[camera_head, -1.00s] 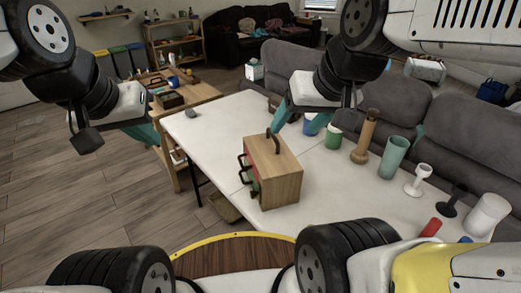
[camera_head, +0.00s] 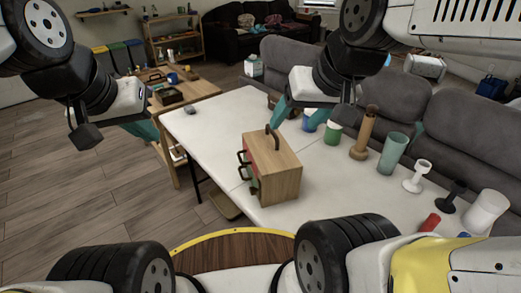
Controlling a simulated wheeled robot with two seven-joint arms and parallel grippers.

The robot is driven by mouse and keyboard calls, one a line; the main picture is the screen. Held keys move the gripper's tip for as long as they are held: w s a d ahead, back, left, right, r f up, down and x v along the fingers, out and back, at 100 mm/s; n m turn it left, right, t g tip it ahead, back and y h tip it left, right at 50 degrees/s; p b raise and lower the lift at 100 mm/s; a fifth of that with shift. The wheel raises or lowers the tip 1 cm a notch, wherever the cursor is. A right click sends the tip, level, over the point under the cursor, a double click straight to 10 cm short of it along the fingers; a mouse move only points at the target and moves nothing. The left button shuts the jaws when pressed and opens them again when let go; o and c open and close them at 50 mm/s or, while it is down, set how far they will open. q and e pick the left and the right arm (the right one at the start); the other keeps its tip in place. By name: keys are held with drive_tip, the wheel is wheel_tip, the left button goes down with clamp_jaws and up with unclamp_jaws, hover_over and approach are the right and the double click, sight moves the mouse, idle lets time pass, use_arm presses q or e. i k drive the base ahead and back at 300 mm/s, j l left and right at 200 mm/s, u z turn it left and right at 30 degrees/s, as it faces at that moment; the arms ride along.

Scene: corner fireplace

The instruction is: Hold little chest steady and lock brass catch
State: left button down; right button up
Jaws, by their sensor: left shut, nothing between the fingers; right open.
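The little chest (camera_head: 280,175) is a light wooden box standing upright on the white table near its front edge. It has a dark handle on top and dark handles on its left side, where green and red show. The brass catch cannot be made out. My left gripper (camera_head: 147,130), with teal fingers, is shut and empty, well to the left of the chest and off the white table. My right gripper (camera_head: 292,112) has teal fingers and is open and empty. It appears above and behind the chest, apart from it.
A green cup (camera_head: 334,133), a wooden vase (camera_head: 364,138), a teal tumbler (camera_head: 393,153), a white goblet (camera_head: 417,177) and other items stand to the right. A grey sofa (camera_head: 450,140) lies behind. A wooden side table (camera_head: 195,92) stands back left.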

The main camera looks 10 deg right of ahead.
sight(253, 190)
drive_tip(key=i+j, duration=0.15)
drive_tip(key=j, duration=0.2)
drive_tip(key=i+j, duration=0.15)
drive_tip(key=j, duration=0.2)
drive_tip(key=i+j, duration=0.15)
drive_tip(key=j, duration=0.2)
drive_tip(key=i+j, duration=0.2)
drive_tip(key=j, duration=0.15)
drive_tip(key=i+j, duration=0.15)
drive_tip(key=j, duration=0.2)
drive_tip(key=i+j, duration=0.15)
drive_tip(key=j, duration=0.2)
drive_tip(key=i+j+z, duration=0.15)
drive_tip(key=j+z, duration=0.6)
drive_tip(key=i+j+z, duration=0.1)
drive_tip(key=j+z, duration=0.3)
drive_tip(key=j, duration=0.2)
drive_tip(key=z, duration=1.9)
